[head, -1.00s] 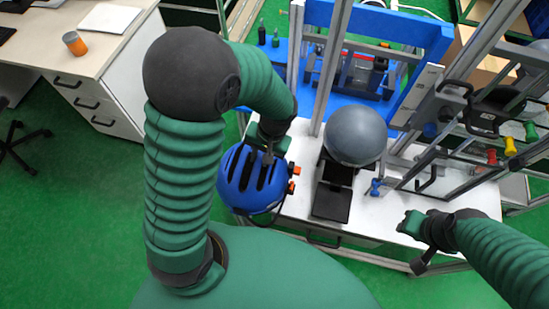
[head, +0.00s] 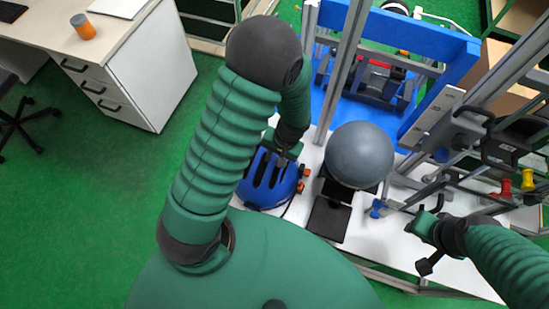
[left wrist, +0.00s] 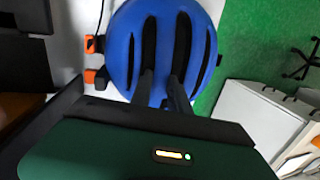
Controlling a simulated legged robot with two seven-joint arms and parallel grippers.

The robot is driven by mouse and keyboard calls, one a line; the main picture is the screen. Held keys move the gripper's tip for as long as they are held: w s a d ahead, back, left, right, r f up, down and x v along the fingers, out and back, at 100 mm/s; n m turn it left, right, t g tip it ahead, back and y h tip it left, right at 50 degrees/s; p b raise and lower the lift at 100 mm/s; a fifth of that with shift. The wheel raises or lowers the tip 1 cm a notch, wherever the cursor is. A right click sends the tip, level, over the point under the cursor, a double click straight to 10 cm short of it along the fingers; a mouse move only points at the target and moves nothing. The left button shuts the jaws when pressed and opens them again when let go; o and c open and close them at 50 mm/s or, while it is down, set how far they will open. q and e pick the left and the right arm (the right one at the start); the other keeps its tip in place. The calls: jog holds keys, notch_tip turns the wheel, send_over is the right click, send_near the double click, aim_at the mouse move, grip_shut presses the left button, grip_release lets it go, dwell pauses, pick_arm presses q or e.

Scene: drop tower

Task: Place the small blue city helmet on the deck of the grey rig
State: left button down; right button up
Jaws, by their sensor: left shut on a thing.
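The blue helmet (head: 268,180) with dark vent slots is at the near left end of the white table, left of the grey ball. My left gripper (head: 277,160) is shut on its top; in the left wrist view the fingers (left wrist: 163,88) reach into the slots of the helmet (left wrist: 125,50). Whether its underside touches the table is hidden. The grey rig (head: 348,70) has metal posts, with a grey ball (head: 360,155) above a black base (head: 329,219). I cannot tell which surface is its deck. My right gripper (head: 422,226) is over the table's right part; its jaws are unclear.
Orange parts (head: 303,180) sit just right of the helmet. A blue frame (head: 440,40) stands behind the ball. Metal bars and red and yellow knobs (head: 528,179) crowd the right. A desk with drawers (head: 120,80) is at left, with open green floor before it.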

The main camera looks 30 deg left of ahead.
pick_arm(q)
jog(key=shift+w+d+f, duration=0.15)
jog(key=shift+f, duration=0.2)
jog(key=shift+d+r, duration=0.1)
jog(key=shift+d, duration=0.1)
jog(key=c, duration=1.6)
grip_release()
jog(key=o, duration=0.4)
jog(key=shift+a, duration=0.2)
jog(key=shift+c, duration=0.2)
